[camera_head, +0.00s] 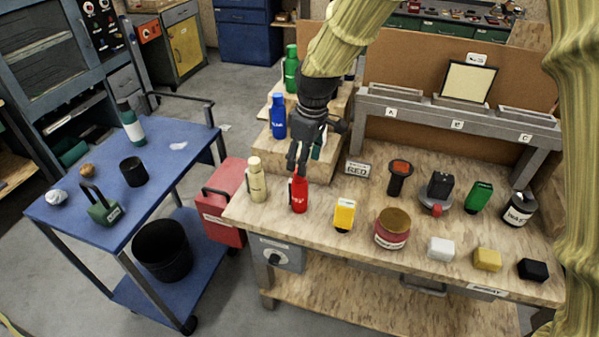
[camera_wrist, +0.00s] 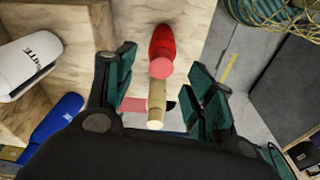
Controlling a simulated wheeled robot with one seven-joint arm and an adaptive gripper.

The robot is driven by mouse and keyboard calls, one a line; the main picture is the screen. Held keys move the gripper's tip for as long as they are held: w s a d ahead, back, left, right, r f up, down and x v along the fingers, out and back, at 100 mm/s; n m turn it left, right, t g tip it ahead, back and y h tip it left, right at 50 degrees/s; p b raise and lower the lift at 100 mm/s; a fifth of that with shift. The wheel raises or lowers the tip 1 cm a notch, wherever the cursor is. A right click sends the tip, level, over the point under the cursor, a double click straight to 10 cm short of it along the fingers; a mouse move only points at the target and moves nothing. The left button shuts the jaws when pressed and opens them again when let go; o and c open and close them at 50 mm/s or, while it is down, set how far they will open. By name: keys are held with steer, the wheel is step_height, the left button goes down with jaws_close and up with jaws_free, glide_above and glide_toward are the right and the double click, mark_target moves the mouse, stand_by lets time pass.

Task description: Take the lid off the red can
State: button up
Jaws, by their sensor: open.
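The red can (camera_head: 391,232) is short and wide, with a flat brownish lid (camera_head: 393,219) on top. It stands upright near the front middle of the wooden workbench in the head view. I cannot make it out in the wrist view. My gripper (camera_head: 298,165) points down over a slim red bottle (camera_head: 299,195), to the left of the red can and apart from it. In the wrist view my gripper (camera_wrist: 160,65) is open, its green-padded fingers spread with nothing held. The red bottle (camera_wrist: 162,40) and the cream bottle (camera_wrist: 157,95) show in the gap beyond them.
The cream bottle (camera_head: 256,180) and a yellow box (camera_head: 344,214) flank the red bottle. White (camera_head: 441,248), yellow (camera_head: 487,259) and black (camera_head: 532,269) blocks line the front right. A blue bottle (camera_head: 279,117) stands on a wooden step behind. A blue cart (camera_head: 75,225) is at left.

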steer(key=shift+s+a+f, duration=0.1)
steer(key=shift+a+f, duration=0.05)
steer(key=shift+f, duration=0.25)
steer(key=shift+w+a+f+p, duration=0.15)
steer(key=shift+f+p, duration=0.25)
steer(key=shift+f, duration=0.6)
steer(key=shift+w+a+f+p, duration=0.1)
steer(key=shift+f+p, duration=0.3)
steer(key=shift+f, duration=0.55)
steer(key=shift+c, duration=0.2)
steer(key=c, duration=0.8)
